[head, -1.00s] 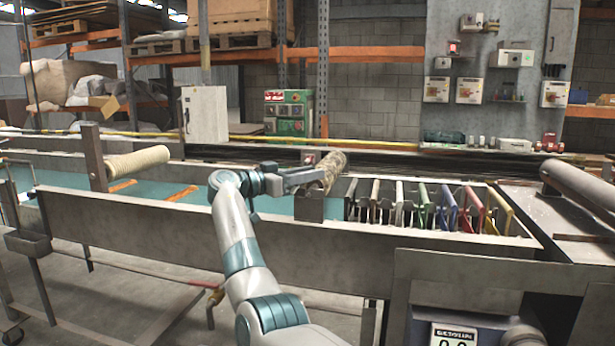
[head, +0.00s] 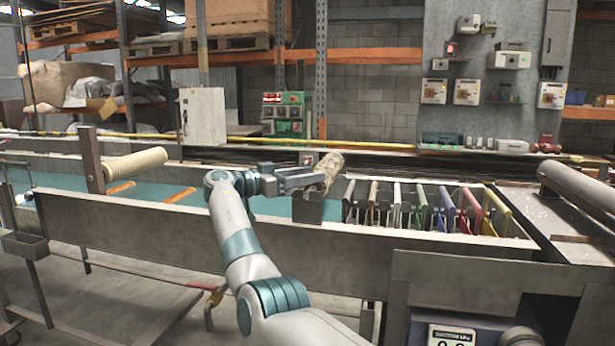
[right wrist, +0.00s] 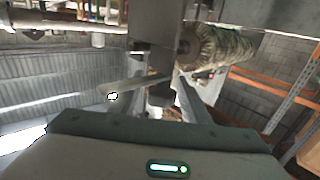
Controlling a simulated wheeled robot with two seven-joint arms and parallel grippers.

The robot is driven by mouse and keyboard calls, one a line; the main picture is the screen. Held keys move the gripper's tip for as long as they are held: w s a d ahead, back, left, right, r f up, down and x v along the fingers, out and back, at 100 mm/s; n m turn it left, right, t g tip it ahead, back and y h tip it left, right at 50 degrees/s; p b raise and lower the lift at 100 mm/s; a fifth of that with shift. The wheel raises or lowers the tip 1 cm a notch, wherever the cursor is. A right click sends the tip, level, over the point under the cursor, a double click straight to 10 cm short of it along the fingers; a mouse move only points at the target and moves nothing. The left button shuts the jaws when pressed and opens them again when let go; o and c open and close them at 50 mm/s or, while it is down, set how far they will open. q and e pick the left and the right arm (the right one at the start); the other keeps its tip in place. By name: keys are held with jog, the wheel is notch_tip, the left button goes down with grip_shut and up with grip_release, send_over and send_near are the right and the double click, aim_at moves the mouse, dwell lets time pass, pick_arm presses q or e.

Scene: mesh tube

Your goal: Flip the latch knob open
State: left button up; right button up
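My right gripper (head: 303,178) reaches over the trough to the dark metal block (head: 318,208) beside the mesh tube. Its fingers look apart, with nothing clearly held. The speckled mesh tube (head: 334,166) lies tilted just beyond the fingertips; in the right wrist view it shows at upper right (right wrist: 222,44). A pale flat bar (right wrist: 132,86) with a small dark-and-white round spot at its end lies left of the fingers in that view, near a grey metal plate. I cannot tell for certain which part is the latch knob. My left gripper is not in view.
A rack of coloured dividers (head: 445,208) stands right of the block. A beige ribbed roll (head: 135,164) is at the left of the trough. The trough's front wall (head: 150,228) runs below my arm. A blue-green belt (head: 60,180) between is mostly clear.

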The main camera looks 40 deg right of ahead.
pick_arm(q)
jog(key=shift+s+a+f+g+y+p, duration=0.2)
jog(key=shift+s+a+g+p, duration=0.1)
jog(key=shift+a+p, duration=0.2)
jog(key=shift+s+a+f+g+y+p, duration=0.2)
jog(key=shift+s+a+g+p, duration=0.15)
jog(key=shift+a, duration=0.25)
pick_arm(e)
jog(key=w+a, duration=0.1)
jog(key=a, duration=1.6)
jog(key=shift+w+a, duration=0.2)
jog(key=shift+w, duration=0.15)
